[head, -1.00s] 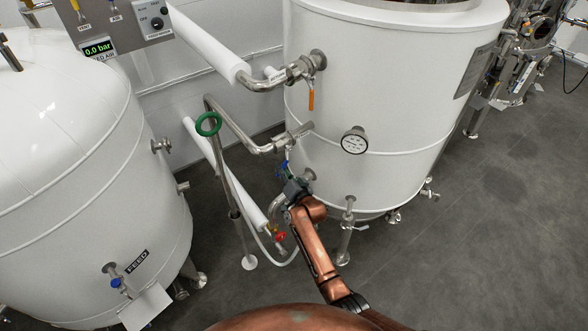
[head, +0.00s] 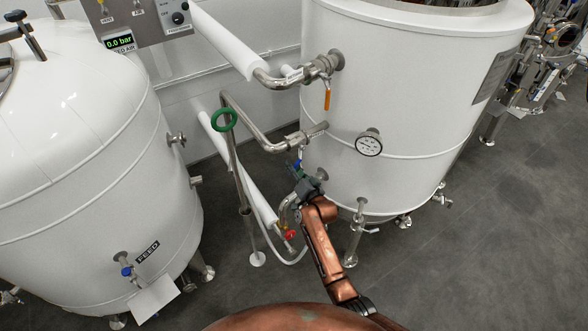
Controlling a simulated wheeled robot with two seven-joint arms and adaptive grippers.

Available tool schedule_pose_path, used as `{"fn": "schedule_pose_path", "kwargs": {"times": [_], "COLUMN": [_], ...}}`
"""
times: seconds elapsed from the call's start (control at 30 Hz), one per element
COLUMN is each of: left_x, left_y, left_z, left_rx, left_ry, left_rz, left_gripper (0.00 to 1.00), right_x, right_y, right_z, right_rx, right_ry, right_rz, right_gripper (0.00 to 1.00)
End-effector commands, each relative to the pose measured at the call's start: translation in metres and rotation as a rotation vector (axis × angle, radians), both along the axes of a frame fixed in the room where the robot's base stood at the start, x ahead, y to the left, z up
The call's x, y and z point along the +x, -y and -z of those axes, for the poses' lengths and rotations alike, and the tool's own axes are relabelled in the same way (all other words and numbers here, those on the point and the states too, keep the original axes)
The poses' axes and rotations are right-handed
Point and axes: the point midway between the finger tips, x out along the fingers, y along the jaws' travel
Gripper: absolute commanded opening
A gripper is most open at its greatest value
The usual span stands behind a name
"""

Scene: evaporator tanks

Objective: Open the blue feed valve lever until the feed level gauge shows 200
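A small blue lever (head: 297,165) shows at the pipework beside the large white tank (head: 400,95), just below the steel pipe end. My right gripper (head: 300,181) is at this lever, with its dark fingers right beside or against it. The fingers are small and overlap the fittings, so I cannot tell whether they are closed on it. A round white dial gauge (head: 369,143) sits on the tank; its reading is too small to make out. The tank labelled FEED (head: 95,165) stands at the left, with another blue-handled valve (head: 127,271) low on it. My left gripper is out of view.
A green ring handle (head: 223,120), an orange lever (head: 327,99) and a red knob (head: 290,234) are on the pipes around my arm. A panel display (head: 118,43) reads 0.0 bar. Open grey floor (head: 480,260) lies at the right.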

Motion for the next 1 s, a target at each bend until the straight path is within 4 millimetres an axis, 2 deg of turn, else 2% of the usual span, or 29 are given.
{"fn": "schedule_pose_path", "kwargs": {"times": [0.17,0.27,0.73,1.0], "left_x": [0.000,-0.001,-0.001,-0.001], "left_y": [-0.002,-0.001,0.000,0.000], "left_z": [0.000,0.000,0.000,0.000], "left_rx": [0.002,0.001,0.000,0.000], "left_ry": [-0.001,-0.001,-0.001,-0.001], "left_rz": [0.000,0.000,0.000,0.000], "left_gripper": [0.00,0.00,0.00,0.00], "right_x": [-0.006,-0.018,-0.096,-0.112], "right_y": [0.003,0.007,0.034,0.038], "right_z": [0.000,-0.001,-0.012,-0.016], "right_rx": [0.000,0.002,0.000,0.000], "right_ry": [0.001,-0.001,-0.001,0.001], "right_rz": [0.001,0.002,0.001,-0.001], "right_gripper": [0.29,0.29,0.29,0.29]}}
